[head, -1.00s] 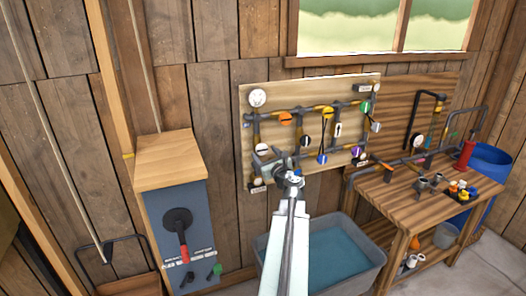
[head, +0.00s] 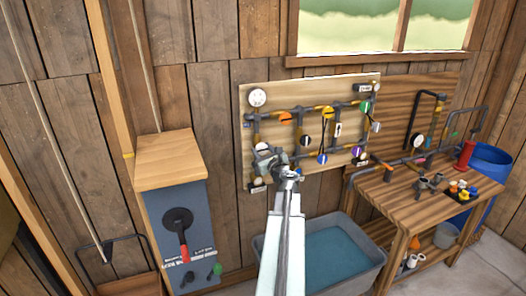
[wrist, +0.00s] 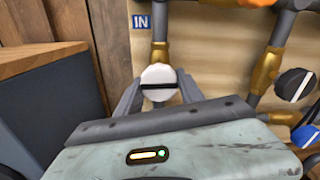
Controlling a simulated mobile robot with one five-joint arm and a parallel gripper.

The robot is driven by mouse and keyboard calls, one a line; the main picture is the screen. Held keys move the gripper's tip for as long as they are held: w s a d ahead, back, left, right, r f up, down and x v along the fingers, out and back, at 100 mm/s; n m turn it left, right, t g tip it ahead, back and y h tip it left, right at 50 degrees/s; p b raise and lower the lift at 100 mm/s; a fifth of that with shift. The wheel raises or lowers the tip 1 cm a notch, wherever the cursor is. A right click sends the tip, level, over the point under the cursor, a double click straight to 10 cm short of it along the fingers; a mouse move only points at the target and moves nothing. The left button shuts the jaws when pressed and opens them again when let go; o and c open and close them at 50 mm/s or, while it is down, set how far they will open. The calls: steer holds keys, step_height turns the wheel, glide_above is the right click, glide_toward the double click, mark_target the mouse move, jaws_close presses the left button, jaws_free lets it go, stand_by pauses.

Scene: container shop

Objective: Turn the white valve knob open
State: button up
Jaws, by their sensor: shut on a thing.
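The white valve knob (wrist: 158,75) is round with a dark stripe across its face. In the wrist view it sits on a vertical pipe below a blue "IN" label (wrist: 140,21), and its stripe lies level, crosswise to the pipe. My gripper (wrist: 160,92) has one finger on each side of the knob and is shut on it.
The wooden board (head: 300,92) carries pipes, a round gauge (head: 257,97) and several coloured knobs. A black knob (wrist: 295,84) is to the right in the wrist view. A grey cabinet (head: 190,235) stands at left, a water tub (head: 375,283) below, a workbench (head: 405,195) at right.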

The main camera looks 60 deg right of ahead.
steer(key=n, duration=0.4)
steer(key=shift+n, duration=0.3)
steer(key=n, duration=0.4)
steer(key=shift+d+r, duration=0.1)
steer(key=n, duration=0.5)
steer(key=shift+s, duration=0.1)
steer(key=shift+r+n, duration=0.1)
steer(key=shift+n, duration=1.7)
steer(key=o, duration=1.4)
